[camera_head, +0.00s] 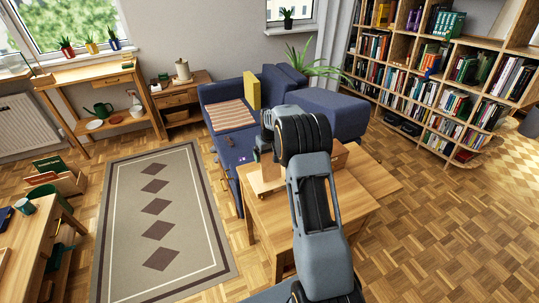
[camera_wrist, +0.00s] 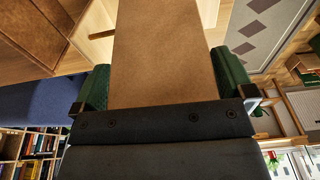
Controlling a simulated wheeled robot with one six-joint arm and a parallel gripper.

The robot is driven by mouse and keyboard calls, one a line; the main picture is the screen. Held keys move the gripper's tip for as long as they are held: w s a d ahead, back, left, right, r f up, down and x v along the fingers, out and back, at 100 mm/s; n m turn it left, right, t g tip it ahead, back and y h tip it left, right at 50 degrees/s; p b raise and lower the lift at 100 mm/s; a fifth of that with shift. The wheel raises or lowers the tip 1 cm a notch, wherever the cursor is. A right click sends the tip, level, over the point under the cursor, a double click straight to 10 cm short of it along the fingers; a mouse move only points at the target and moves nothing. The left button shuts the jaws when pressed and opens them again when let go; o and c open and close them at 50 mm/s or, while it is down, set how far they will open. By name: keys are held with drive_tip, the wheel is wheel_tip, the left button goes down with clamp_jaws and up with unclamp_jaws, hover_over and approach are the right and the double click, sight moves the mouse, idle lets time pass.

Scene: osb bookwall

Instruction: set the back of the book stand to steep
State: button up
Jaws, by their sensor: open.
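The book stand (camera_head: 266,180) is on the wooden table, partly hidden by my arm in the head view. In the wrist view, a broad, plain brown board (camera_wrist: 165,50), which looks like its back, fills the middle. My gripper (camera_wrist: 160,82) is open, with one green-padded finger on each side of the board. Whether the pads touch the board is unclear. Pale wooden parts (camera_wrist: 95,35) show beside the board. The steepness setting and any support behind the back cannot be made out. In the head view my fingers are hidden.
The wooden table (camera_head: 335,215) has a brown box-like thing (camera_head: 333,155) on it, right of my arm. A blue sofa (camera_head: 225,115) stands behind. Bookshelves (camera_head: 430,75) line the right wall. A patterned rug (camera_head: 160,220) lies left; parquet floor (camera_head: 450,225) is clear at right.

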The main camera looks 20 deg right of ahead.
wheel_tip(320, 180, up, 14)
drive_tip(key=s, duration=0.1)
drive_tip(key=shift+s+f+b, duration=0.15)
drive_tip(key=shift+s+b, duration=0.1)
drive_tip(key=shift+b, duration=0.15)
idle(0.4)
drive_tip(key=s+a+t, duration=0.1)
drive_tip(key=s+a, duration=0.3)
drive_tip(key=s, duration=0.5)
drive_tip(key=s+a, duration=0.4)
drive_tip(key=s, duration=0.6)
drive_tip(key=s+a+r+t, duration=0.1)
drive_tip(key=s+a, duration=0.3)
drive_tip(key=s, duration=0.6)
drive_tip(key=shift+a+t, duration=0.3)
drive_tip(key=shift+r, duration=0.1)
drive_tip(key=shift+c, duration=0.2)
